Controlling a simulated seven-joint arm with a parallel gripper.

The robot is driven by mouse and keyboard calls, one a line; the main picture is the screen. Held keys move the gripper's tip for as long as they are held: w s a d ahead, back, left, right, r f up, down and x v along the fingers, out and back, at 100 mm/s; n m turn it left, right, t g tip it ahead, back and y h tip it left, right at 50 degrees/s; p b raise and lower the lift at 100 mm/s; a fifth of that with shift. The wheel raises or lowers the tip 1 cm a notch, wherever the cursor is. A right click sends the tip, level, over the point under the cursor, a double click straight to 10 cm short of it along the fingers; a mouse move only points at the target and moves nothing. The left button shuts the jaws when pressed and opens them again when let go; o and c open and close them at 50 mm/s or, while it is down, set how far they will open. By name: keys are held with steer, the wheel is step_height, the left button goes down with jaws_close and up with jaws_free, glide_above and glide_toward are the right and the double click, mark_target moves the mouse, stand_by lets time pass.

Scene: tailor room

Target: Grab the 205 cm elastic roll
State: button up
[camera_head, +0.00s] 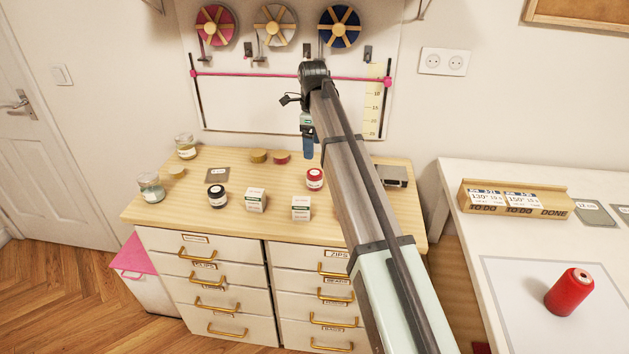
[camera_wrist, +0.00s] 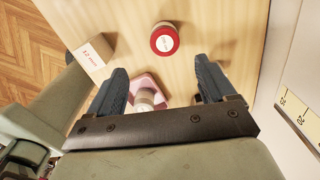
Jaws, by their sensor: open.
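My gripper (camera_head: 309,146) hangs above the wooden top of the drawer cabinet. In the wrist view its two blue-grey fingers (camera_wrist: 161,68) are apart with nothing held. A small pale roll or jar (camera_wrist: 146,98) on a pink base shows between the fingers, below them; I cannot tell if it touches them. A red-lidded jar (camera_wrist: 164,39) stands just beyond the fingertips; it also shows in the head view (camera_head: 314,179). No label reading 205 cm is legible, so I cannot tell which item is the elastic roll.
White boxes (camera_head: 256,200) and a dark-lidded jar (camera_head: 216,197) stand on the cabinet top (camera_head: 165,200). Glass jars (camera_head: 151,188) are at its left. Ribbon spools (camera_head: 276,27) hang on the wall. A red thread spool (camera_head: 569,292) stands on the right table.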

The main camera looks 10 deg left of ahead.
mark_target(313, 172)
step_height(313, 172, down, 8)
steer(key=shift+r, duration=0.1)
steer(key=shift+w+f, duration=0.2)
steer(key=shift+f, duration=1.3)
steer(key=shift+w+f, duration=0.15)
steer(key=shift+f, duration=1.35)
steer(key=shift+c, duration=0.4)
steer(key=c, duration=1)
steer(key=shift+r, duration=0.15)
